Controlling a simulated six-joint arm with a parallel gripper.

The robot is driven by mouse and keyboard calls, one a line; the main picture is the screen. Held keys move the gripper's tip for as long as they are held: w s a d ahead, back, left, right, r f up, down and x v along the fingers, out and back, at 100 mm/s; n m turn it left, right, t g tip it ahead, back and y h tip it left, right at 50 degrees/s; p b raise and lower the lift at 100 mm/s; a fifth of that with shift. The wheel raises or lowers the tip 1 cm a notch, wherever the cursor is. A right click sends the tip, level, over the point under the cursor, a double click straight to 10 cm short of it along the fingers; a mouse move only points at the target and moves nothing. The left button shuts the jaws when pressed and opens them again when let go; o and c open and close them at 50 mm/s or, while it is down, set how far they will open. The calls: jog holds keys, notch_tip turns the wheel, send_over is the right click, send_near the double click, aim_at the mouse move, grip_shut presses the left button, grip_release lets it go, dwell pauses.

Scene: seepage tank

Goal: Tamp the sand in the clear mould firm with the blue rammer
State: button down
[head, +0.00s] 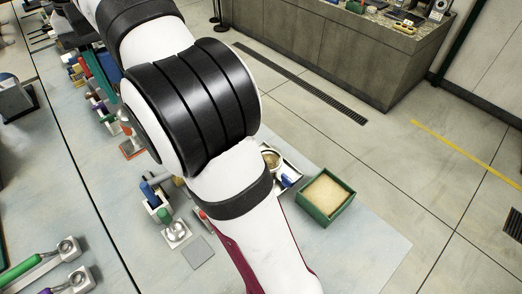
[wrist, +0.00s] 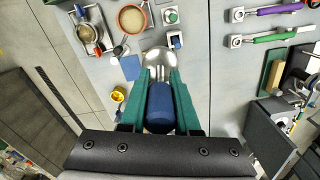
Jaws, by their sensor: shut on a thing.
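In the wrist view my gripper (wrist: 159,72) is shut on the blue handle of the rammer (wrist: 160,108), which lies between its green fingers. A shiny rounded metal part (wrist: 158,56) shows just beyond the fingertips; I cannot tell whether it belongs to the rammer. Near the top, a round vessel (wrist: 132,18) holds a tan fill like sand, apart from the gripper. I cannot tell for sure whether it is the clear mould. In the head view my arm hides the gripper and the rammer.
A green box of sand (head: 325,197) stands at the table's right. A tray (wrist: 105,48) holds a small bowl at upper left in the wrist view. A flat blue-grey square (wrist: 130,67) and a yellow item (wrist: 118,94) lie nearby. Green- and purple-handled tools (wrist: 275,12) lie at right.

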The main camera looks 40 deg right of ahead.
dwell(0.4)
jog(key=s+d+f+m, duration=0.1)
jog(key=s+d+f, duration=0.2)
jog(key=d+f, duration=1)
jog(key=s+d+f+m, duration=0.1)
jog(key=s+d+f, duration=0.2)
jog(key=d+f, duration=1)
jog(key=shift+d+f+m, duration=0.3)
jog(key=shift+d+f, duration=0.1)
jog(key=shift+d, duration=0.1)
jog(key=shift+f, duration=1.9)
jog(key=shift+f, duration=0.15)
